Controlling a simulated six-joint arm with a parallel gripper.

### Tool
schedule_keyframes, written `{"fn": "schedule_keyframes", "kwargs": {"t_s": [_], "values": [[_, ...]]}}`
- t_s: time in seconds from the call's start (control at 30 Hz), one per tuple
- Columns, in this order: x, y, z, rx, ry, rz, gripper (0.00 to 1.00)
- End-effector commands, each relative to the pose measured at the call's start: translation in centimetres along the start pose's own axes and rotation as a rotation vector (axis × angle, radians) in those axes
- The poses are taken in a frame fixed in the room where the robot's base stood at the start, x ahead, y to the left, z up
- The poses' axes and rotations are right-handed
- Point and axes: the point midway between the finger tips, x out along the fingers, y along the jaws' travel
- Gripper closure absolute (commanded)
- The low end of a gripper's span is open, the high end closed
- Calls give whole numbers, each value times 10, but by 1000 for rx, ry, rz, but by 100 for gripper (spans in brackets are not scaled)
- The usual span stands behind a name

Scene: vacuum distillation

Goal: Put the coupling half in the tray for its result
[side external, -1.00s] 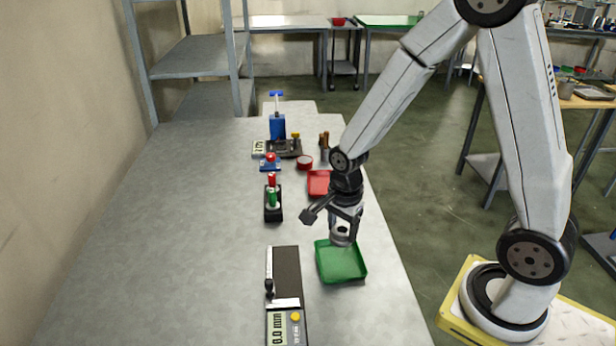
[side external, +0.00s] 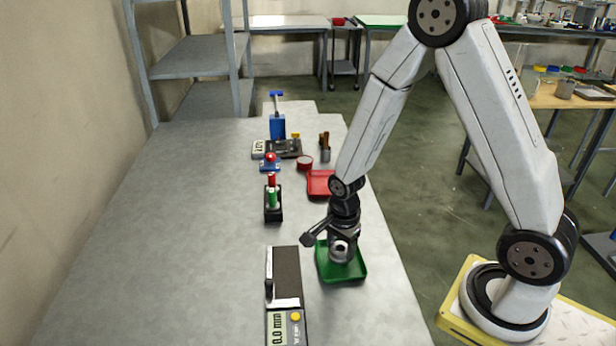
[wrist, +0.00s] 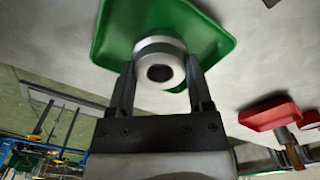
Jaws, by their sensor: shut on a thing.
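The coupling half (wrist: 160,65) is a silver ring-like part with a dark bore, held between the two fingers of my gripper (wrist: 161,88) in the wrist view. In the side view my gripper (side external: 342,248) is low over the green tray (side external: 355,276), with the part (side external: 340,252) at its tip inside the tray's outline. I cannot tell whether the part touches the tray floor. The green tray also fills the top of the wrist view (wrist: 112,32). A red tray (side external: 318,186) lies behind the green one, empty as far as it shows.
A gauge with a 0.0 mm display (side external: 283,328) stands left of the green tray. A black stand with red and green plugs (side external: 273,206) is farther back. Several small instruments crowd the far end. The left of the table (side external: 160,240) is clear.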

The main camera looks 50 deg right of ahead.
Motion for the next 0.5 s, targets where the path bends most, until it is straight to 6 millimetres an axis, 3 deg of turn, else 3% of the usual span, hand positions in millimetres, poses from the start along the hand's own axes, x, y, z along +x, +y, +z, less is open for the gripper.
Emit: {"fn": "schedule_keyframes", "kwargs": {"t_s": [0.2, 0.5], "values": [[15, 0, 0, 0, 0, 0, 100], [17, 0, 0, 0, 0, -1, 100]]}}
